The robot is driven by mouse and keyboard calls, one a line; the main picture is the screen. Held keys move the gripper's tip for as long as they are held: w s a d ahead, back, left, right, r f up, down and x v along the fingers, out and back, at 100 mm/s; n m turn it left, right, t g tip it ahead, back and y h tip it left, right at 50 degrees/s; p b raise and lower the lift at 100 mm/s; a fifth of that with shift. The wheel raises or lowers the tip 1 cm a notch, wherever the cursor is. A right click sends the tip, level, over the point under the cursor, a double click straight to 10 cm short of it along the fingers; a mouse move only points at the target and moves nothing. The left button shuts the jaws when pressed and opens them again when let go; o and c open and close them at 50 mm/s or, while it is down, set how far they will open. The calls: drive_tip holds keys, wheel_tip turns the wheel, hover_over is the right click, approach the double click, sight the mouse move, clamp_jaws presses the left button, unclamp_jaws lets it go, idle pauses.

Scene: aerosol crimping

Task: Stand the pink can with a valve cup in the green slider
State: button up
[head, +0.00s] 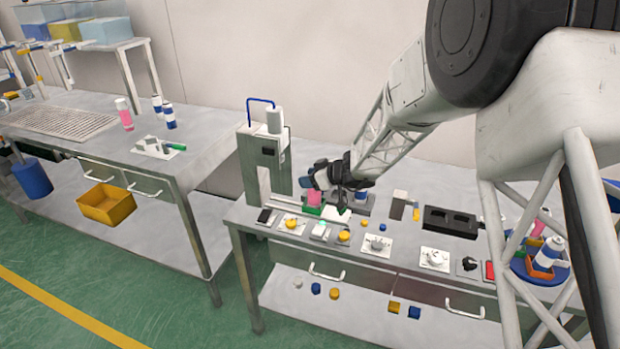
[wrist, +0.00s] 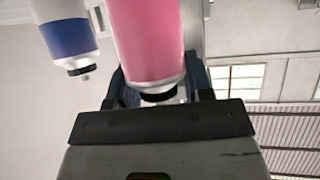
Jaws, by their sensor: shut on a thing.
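The pink can (head: 314,198) stands at the crimping machine, at or just above the green slider (head: 312,210); I cannot tell if its base touches. My gripper (head: 318,183) is at the can's upper part and shut on it. In the wrist view the pink can (wrist: 148,40) runs between the two fingers of my gripper (wrist: 160,88). Its end by the fingers shows a dark ring and a pale piece, partly hidden by the gripper body.
The crimping machine (head: 268,150) rises behind and left of the gripper. A blue-and-white can (head: 361,197) stands to the right; a blue-and-white can (wrist: 64,35) also shows in the wrist view. Yellow buttons (head: 291,222), fixtures and a black tray (head: 450,221) crowd the bench.

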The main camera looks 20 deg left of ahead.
drive_tip(key=shift+f, duration=0.15)
drive_tip(key=o, duration=1.3)
drive_tip(key=shift+c, duration=0.2)
drive_tip(key=shift+r, duration=0.2)
drive_tip(key=shift+d+r, duration=0.3)
drive_tip(key=shift+d, duration=0.2)
drive_tip(key=v, duration=1)
drive_tip(key=shift+d, duration=0.35)
drive_tip(key=shift+s+r, duration=0.15)
drive_tip(key=shift+s, duration=0.05)
